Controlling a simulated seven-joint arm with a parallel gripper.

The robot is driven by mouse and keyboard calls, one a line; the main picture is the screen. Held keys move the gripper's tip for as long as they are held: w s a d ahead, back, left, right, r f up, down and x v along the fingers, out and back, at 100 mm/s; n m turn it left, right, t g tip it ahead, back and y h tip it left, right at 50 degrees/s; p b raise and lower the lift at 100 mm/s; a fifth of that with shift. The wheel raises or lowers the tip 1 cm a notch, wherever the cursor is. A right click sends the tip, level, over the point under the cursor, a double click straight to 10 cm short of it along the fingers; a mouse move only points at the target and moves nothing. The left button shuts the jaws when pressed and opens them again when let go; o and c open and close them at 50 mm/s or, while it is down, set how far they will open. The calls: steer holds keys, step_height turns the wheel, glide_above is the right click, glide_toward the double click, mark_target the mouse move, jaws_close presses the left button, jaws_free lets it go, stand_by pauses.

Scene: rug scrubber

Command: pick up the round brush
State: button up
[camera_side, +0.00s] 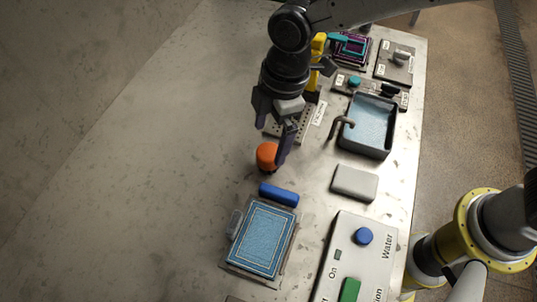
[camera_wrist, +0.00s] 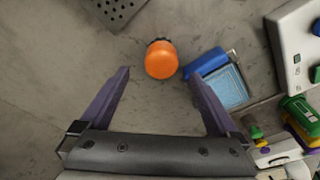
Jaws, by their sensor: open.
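The round brush has an orange round top and a dark underside. It stands on the grey table in the side view (camera_side: 267,155), near the middle of the work area. In the wrist view the brush (camera_wrist: 161,60) is centred between the fingertips and slightly beyond them. My gripper (camera_side: 280,142) points down close by the brush, with one finger just to its right in the picture. In the wrist view my gripper (camera_wrist: 159,76) has its purple fingers wide apart with nothing held. I cannot tell the exact height of the fingertips above the table.
A blue block-shaped brush (camera_side: 279,194) lies close below the round brush, beside a blue rug on a tray (camera_side: 231,260). A perforated plate (camera_side: 302,132) is behind my gripper. A sink (camera_side: 367,153), a grey block (camera_side: 354,183) and a button panel (camera_side: 321,278) stand right. The left table is clear.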

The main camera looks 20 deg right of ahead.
mark_target(268, 150)
steer(key=shift+s+a+f, duration=0.1)
steer(key=shift+a+f, duration=0.05)
steer(key=shift+f, duration=1.4)
steer(key=shift+a+f, duration=0.15)
steer(key=shift+f, duration=1.4)
steer(key=c, duration=1.5)
steer(key=shift+c, duration=0.2)
steer(key=shift+r, duration=0.1)
steer(key=shift+r, duration=0.5)
step_height(268, 150, up, 3)
steer(key=shift+s+d+f, duration=0.1)
steer(key=shift+d+f, duration=0.05)
steer(key=shift+f, duration=0.05)
steer(key=s+d+r, duration=0.9)
steer(key=d, duration=0.1)
steer(key=shift+s, duration=0.15)
